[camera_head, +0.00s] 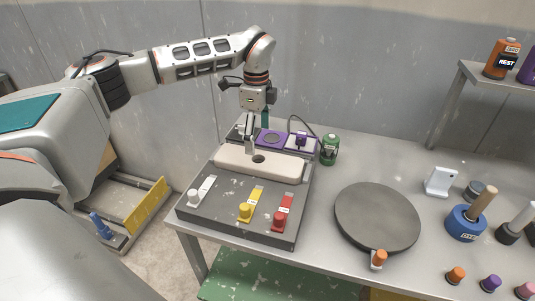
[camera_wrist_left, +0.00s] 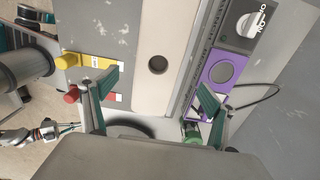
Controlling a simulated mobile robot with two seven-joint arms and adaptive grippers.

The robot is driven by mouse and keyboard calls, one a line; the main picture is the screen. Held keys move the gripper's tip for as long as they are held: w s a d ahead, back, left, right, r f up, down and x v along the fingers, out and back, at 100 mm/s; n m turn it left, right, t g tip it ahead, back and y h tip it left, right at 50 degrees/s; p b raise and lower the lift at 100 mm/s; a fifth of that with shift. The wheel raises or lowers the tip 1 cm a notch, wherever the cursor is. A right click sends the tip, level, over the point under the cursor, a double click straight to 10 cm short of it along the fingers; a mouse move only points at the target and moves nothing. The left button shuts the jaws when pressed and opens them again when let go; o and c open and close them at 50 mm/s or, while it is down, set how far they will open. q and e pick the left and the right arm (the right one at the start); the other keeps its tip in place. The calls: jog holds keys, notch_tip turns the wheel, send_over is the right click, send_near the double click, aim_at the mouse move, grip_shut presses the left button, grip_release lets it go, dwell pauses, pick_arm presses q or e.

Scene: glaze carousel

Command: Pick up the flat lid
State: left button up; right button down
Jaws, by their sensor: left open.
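A flat beige slab with rounded corners and a round dark hole, which looks like the flat lid (camera_head: 225,156), lies on the dark grey control box (camera_head: 222,205). In the left wrist view the lid (camera_wrist_left: 150,25) runs between my fingers. My left gripper (camera_head: 249,146) points down over the lid, near its hole. In the wrist view my left gripper (camera_wrist_left: 158,82) is open, one finger towards each long side of the lid, with nothing held. I cannot tell whether the fingertips touch it. What looks like my right gripper (camera_wrist_left: 66,129) is small at the lower left.
White, yellow (camera_head: 245,212) and red (camera_head: 280,220) knobs stand on the box's front. Behind the lid are a purple panel (camera_head: 272,138), a cable and a green bottle (camera_head: 329,149). A dark turntable (camera_head: 377,217) and a blue pot (camera_head: 465,223) are to the right.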

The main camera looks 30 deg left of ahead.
aim_at(258, 155)
pick_arm(q)
jog(key=shift+w+a+f, duration=0.1)
jog(key=shift+w+f, duration=0.1)
jog(key=shift+f, duration=0.1)
jog(key=shift+s+f, duration=0.2)
jog(key=shift+f, duration=0.35)
jog(key=shift+s+f, duration=0.2)
jog(key=shift+f, duration=0.35)
notch_tip(258, 155, down, 4)
jog(key=shift+r+p, duration=0.25)
jog(key=shift+p, duration=0.45)
jog(key=shift+f, duration=0.65)
jog(key=shift+w, duration=0.1)
jog(key=c, duration=1.9)
jog(key=shift+o, duration=0.2)
pick_arm(e)
jog(key=shift+s+d+f+g, duration=0.15)
jog(key=shift+s+d+f, duration=0.15)
jog(key=shift+s, duration=0.2)
jog(key=shift+s+d+f+g, duration=0.15)
jog(key=shift+s+d+f, duration=0.15)
jog(key=shift+s, duration=0.2)
pick_arm(q)
jog(key=shift+r, duration=0.15)
